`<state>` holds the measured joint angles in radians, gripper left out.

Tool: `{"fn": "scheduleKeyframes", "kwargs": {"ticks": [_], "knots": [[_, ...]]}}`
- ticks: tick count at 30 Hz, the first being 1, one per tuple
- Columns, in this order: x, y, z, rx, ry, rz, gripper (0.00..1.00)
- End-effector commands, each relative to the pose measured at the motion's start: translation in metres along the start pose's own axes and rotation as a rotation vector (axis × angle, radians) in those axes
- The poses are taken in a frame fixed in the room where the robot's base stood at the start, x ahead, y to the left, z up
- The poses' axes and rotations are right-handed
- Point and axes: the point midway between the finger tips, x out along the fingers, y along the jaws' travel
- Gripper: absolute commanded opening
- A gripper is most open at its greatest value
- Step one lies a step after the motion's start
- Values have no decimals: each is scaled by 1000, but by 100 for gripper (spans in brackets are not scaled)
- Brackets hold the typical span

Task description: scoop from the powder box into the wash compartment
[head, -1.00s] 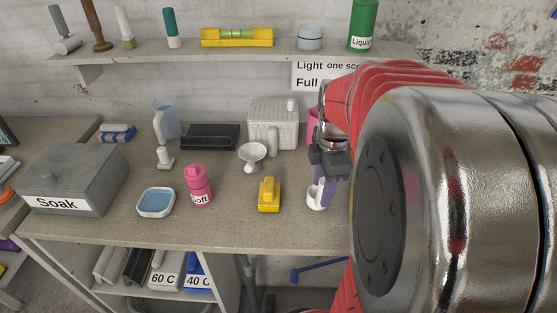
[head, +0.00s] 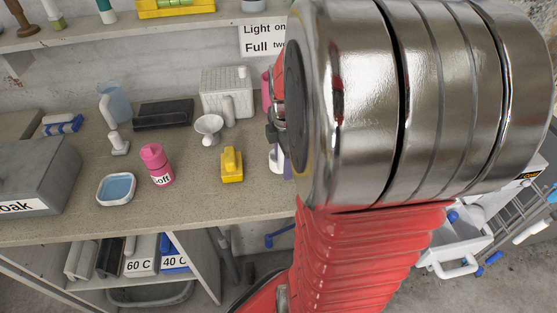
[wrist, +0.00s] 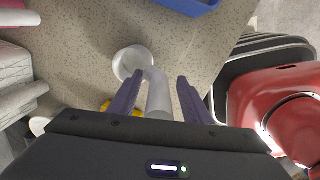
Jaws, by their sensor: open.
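In the wrist view my gripper (wrist: 160,79) is open, its purple fingers apart on either side of the handle of a white scoop (wrist: 129,63). The scoop's round cup lies beyond the fingertips over the speckled worktop. In the head view the scoop (head: 275,160) shows only in part beside my arm, and most of my gripper is hidden. A white textured box (head: 222,96), perhaps the powder box, stands at the back of the worktop. A white pulled-out drawer (head: 441,254) with blue parts is at the lower right, perhaps holding the wash compartment; its inside is partly hidden by my arm.
A yellow object (head: 232,166), a white funnel (head: 209,125), a pink "Soff" bottle (head: 157,168) and a blue-filled dish (head: 116,190) stand on the worktop (head: 200,195). A sign (head: 262,38) hangs behind. A wire rack (head: 508,222) is at right.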

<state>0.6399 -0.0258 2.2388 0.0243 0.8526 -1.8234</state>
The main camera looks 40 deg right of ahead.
Motion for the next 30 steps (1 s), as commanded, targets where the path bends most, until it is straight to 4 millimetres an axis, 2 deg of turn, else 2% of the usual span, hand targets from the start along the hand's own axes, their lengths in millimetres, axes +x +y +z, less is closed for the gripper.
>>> {"fn": "scheduleKeyframes", "kwargs": {"ticks": [8,26,30], "knots": [[0,0,0,0,0,0,43],[0,0,0,1,0,0,1],[0,0,0,1,0,0,0]]}}
